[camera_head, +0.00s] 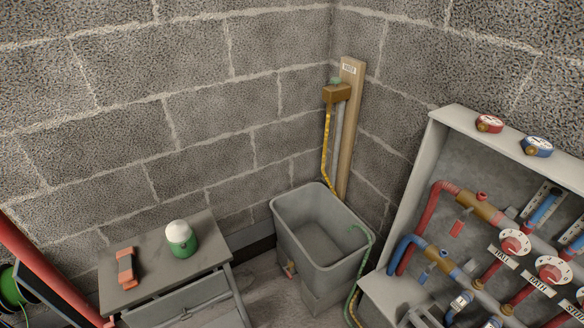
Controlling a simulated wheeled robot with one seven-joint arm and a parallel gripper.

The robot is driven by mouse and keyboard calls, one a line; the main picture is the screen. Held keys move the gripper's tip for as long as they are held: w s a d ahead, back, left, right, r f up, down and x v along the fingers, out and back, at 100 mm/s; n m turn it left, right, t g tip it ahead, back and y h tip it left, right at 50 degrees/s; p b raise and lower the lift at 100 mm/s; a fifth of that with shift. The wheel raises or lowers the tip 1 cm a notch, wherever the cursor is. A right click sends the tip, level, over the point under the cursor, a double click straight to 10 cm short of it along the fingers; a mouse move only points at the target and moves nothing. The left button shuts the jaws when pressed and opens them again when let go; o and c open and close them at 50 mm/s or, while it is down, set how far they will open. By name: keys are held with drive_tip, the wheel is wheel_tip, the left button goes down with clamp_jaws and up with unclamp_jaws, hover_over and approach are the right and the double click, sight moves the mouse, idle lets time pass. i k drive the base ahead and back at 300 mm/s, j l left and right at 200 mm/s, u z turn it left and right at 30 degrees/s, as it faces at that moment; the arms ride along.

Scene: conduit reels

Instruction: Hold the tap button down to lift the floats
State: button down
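A brass-coloured tap block (336,95) is fixed near the top of a wooden post (351,130) in the corner. A small greenish button (336,83) sits on top of the block. A yellow hose (325,150) runs down from the block. On the right, an open grey cabinet (437,160) holds red and blue pipework. Slotted upright gauges (545,206) are at its right side; I cannot make out floats in them. My gripper is not in view.
A grey tub (318,268) stands on the floor below the tap. A grey side table (150,232) carries a green and white canister (181,239) and an orange and dark object (126,268). A red bar (45,270) slants across the lower left near a green reel (12,290).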

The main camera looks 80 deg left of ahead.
sight(335, 80)
drive_tip(key=l+u, duration=0.1)
drive_tip(key=u, duration=2)
drive_tip(key=i+l+u, duration=0.4)
drive_tip(key=i, duration=0.2)
drive_tip(key=i+l+u, duration=0.35)
drive_tip(key=i+l, duration=0.2)
